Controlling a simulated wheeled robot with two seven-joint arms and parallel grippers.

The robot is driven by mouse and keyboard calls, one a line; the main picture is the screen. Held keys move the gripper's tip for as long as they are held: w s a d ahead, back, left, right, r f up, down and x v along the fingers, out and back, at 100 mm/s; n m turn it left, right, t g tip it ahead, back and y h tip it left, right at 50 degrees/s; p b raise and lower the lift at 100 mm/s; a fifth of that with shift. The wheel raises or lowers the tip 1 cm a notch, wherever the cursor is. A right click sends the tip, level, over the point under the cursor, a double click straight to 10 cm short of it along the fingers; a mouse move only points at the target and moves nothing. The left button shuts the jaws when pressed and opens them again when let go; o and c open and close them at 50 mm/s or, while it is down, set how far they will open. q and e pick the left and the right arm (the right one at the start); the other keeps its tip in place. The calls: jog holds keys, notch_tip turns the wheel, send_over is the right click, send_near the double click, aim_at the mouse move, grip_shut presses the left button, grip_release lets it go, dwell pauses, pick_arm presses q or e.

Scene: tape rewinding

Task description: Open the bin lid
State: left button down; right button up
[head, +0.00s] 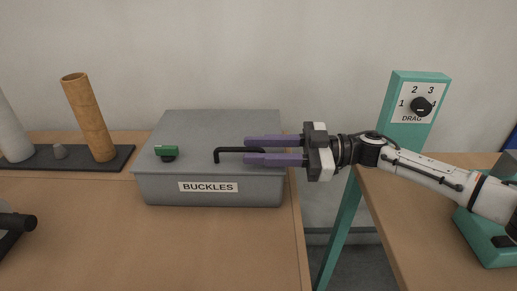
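The grey bin (160,190), labelled BUCKLES, stands on the left bench with its grey lid (230,122) shut. A black bar handle (228,150) runs across the lid and bends down at its left end. My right gripper (246,150) comes in from the right with its two purple fingers pointing left. The fingers lie on either side of the handle's right part with little gap, and look shut on it. They hide that end of the handle. My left gripper is not in view.
A green-topped knob (167,152) sits at the lid's left. A brown tube (87,117) and a white tube (12,125) stand on a dark base (70,165) at left. A gap separates the benches.

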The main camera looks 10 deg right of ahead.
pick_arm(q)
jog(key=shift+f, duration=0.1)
pick_arm(e)
jog(key=shift+a, duration=0.1)
grip_shut()
jog(key=shift+r, duration=0.15)
